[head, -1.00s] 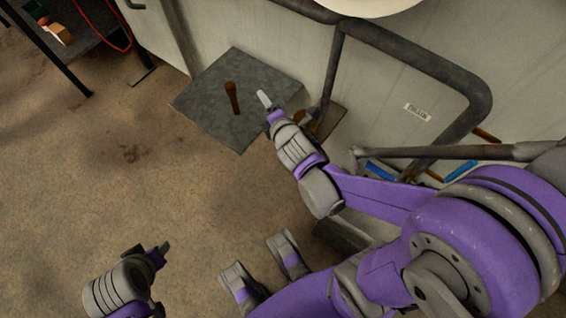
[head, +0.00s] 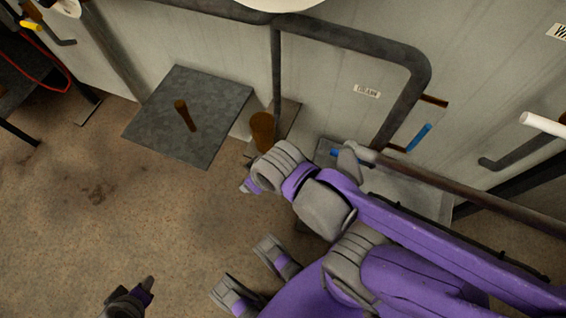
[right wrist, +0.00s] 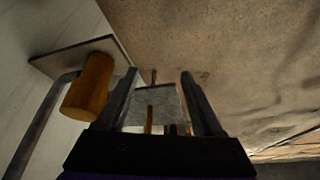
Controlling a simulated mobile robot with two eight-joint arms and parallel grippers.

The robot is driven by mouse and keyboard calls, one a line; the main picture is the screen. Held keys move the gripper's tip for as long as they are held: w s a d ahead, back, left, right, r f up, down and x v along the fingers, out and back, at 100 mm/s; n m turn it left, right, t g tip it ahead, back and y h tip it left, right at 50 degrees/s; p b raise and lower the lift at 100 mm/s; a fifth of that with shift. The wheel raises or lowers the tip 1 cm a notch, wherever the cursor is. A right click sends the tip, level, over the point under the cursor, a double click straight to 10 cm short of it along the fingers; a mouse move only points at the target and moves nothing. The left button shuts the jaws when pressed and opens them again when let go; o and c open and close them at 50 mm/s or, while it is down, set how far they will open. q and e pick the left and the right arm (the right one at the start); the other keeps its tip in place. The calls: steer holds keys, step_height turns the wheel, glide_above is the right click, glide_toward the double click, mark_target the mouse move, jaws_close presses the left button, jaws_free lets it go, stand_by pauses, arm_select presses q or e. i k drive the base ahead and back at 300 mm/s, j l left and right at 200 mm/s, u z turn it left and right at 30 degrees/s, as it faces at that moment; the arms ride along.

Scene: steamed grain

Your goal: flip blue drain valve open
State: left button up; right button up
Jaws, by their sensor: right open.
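A blue handle (head: 418,138) sits on the pale wall panel under a small label (head: 367,91) and beside a dark pipe. A second blue piece (head: 345,156) shows lower left, partly hidden behind my right arm. I cannot tell which is the drain valve. My right gripper (head: 249,184) is left of both and apart from them, pointing left. The right wrist view shows its two fingers (right wrist: 162,85) spread with nothing held; no blue handle shows there. My left gripper (head: 144,289) is at the bottom left, far from the handles, its fingers too hidden to judge.
A brown cylinder (head: 262,131) stands on a small plate close to my right gripper; it also shows in the right wrist view (right wrist: 90,86). A grey plate (head: 215,100) with a brown post (head: 186,116) lies farther left. A dark pipe (head: 276,80) runs along the wall.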

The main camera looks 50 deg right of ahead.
mark_target(334, 152)
steer(key=z, duration=2.5)
steer(key=k+l+z, duration=0.35)
